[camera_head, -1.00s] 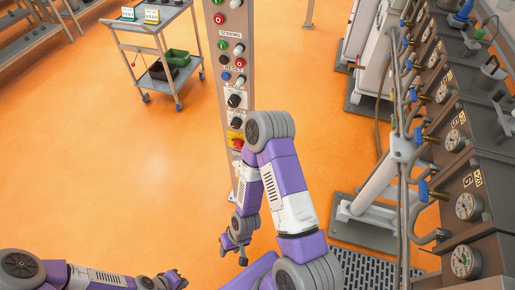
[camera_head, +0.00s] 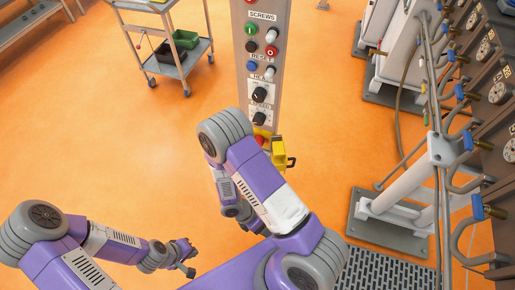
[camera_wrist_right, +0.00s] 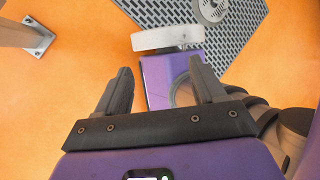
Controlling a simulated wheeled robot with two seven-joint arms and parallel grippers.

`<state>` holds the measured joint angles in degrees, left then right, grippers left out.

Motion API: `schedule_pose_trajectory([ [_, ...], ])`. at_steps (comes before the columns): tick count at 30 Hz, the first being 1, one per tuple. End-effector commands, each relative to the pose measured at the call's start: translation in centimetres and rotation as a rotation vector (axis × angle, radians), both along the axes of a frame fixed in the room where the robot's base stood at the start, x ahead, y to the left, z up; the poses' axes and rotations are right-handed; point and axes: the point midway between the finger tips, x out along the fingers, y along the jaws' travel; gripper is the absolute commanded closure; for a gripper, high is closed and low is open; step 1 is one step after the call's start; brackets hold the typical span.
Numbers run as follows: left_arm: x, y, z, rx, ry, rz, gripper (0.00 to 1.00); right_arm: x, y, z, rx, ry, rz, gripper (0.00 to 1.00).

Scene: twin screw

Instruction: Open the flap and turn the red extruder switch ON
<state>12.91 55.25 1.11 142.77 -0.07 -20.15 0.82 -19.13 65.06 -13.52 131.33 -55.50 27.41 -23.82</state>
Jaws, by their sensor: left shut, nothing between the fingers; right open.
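The grey control column (camera_head: 267,75) stands upright in the head view with rows of buttons and knobs. Low on it is a yellow part (camera_head: 278,152) with a red round piece (camera_head: 260,140) at its left; my right arm covers some of it. I cannot tell from here whether the yellow part is an open flap. My left gripper (camera_head: 188,258) is shut and empty at the lower left, well apart from the column. My right gripper (camera_wrist_right: 160,88) is open and empty in the right wrist view, above the floor; in the head view its fingers are mostly hidden.
A grey cart (camera_head: 170,65) with a green bin (camera_head: 186,39) stands at the back left. Machinery with gauges, hoses and pipes (camera_head: 480,120) fills the right side. A dark floor grate (camera_head: 385,270) lies at the lower right. The orange floor at left is clear.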

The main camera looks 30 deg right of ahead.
Motion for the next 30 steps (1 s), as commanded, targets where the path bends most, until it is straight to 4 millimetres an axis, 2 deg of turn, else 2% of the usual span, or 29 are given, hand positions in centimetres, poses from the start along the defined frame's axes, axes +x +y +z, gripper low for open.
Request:
schedule_pose_trajectory([
  [1, 0.1, 0.0, -1.3, 0.000, -0.001, 0.000, 1.00, 2.1, -1.9, -0.7, -0.089, 0.009, 0.222, 0.31],
  [4, 0.1, 0.0, -2.5, 0.000, -0.001, -0.001, 1.00, 8.0, -4.7, 0.5, -0.305, 0.025, 0.646, 0.31],
  [6, 0.1, 0.0, -3.3, 0.000, -0.001, -0.001, 1.00, 12.7, -5.3, 2.1, -0.474, 0.027, 0.903, 0.31],
  [9, 0.1, 0.0, -4.4, 0.000, -0.001, -0.001, 1.00, 17.9, -5.5, 4.5, -0.734, 0.045, 1.172, 0.31],
  [10, 0.1, 0.0, -4.7, 0.000, -0.001, -0.001, 1.00, 18.9, -5.7, 5.0, -0.806, 0.056, 1.224, 0.31],
  [12, 0.1, 0.0, -5.2, 0.000, -0.001, -0.001, 1.00, 20.5, -6.4, 6.1, -0.947, 0.085, 1.308, 0.31],
  [16, 0.1, 0.0, -5.6, 0.000, -0.001, -0.001, 1.00, 21.7, -7.5, 7.2, -1.100, 0.125, 1.371, 0.31],
  [20, 0.1, 0.0, -5.8, 0.000, -0.001, -0.001, 1.00, 22.5, -8.3, 7.5, -1.142, 0.133, 1.384, 0.31],
  [30, 0.1, 0.0, -6.9, 0.000, -0.002, 0.000, 1.00, 25.7, -12.3, 7.5, -1.138, 0.132, 1.381, 0.31],
])
